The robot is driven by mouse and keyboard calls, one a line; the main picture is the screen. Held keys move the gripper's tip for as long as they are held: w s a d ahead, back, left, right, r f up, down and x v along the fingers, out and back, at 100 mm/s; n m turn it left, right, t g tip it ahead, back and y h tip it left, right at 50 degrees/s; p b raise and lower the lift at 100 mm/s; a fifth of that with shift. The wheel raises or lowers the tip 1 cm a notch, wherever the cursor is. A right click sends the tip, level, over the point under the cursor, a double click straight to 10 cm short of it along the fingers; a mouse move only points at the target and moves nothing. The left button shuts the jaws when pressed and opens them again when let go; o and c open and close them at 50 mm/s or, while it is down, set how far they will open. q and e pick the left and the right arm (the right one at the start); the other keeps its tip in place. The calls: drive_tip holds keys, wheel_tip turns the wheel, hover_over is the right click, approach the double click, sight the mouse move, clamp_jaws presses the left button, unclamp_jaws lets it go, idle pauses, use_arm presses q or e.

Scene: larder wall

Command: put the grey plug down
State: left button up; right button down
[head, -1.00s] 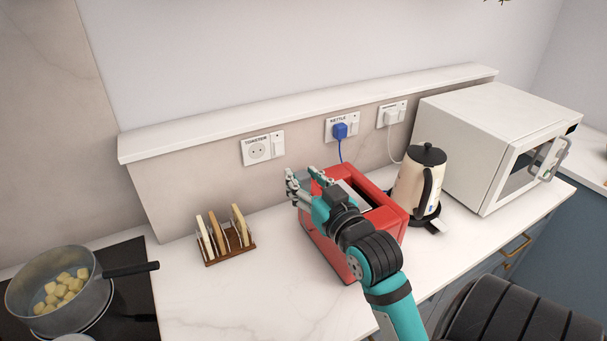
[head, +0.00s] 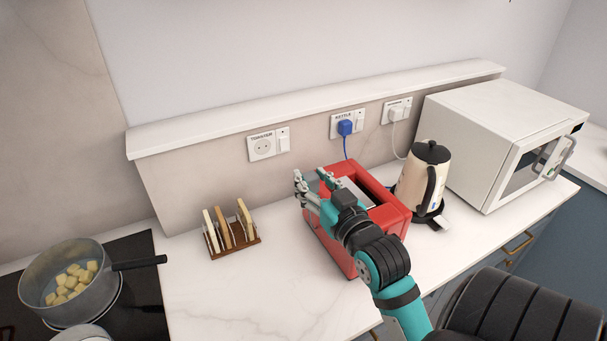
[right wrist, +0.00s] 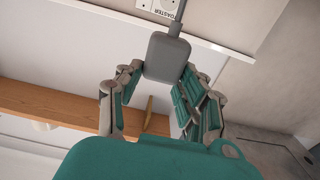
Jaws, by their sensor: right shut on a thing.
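The grey plug (right wrist: 167,57) shows in the right wrist view at my fingertips, with its grey cord running up out of its top. My right gripper (right wrist: 165,85) is shut on it. In the head view my right gripper (head: 312,182) is held above the left part of the red toaster (head: 350,262), in front of the back wall. The plug cannot be made out there. The toaster socket (head: 263,147) on the wall is empty. My left gripper is not in view.
A toast rack (head: 236,248) stands left of the toaster. A pot (head: 75,290) of pale cubes sits on the dark hob at far left. The kettle (head: 418,180) and microwave (head: 500,140) stand to the right. The counter (head: 230,300) is clear at the front.

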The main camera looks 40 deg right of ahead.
drive_tip(key=s+a+f+n+y+b, duration=0.1)
drive_tip(key=s+a+f+y+b, duration=0.1)
drive_tip(key=a+f, duration=0.6)
drive_tip(key=s+a+f+n+y+b, duration=0.1)
drive_tip(key=s+a+f+b, duration=0.3)
drive_tip(key=a+f, duration=0.5)
drive_tip(key=shift+s+a+f+n+t+y+b, duration=0.3)
drive_tip(key=shift+a+n+y+b, duration=0.1)
drive_tip(key=shift+y+b, duration=0.35)
drive_tip(key=shift+w+r, duration=0.1)
drive_tip(key=shift+r, duration=0.05)
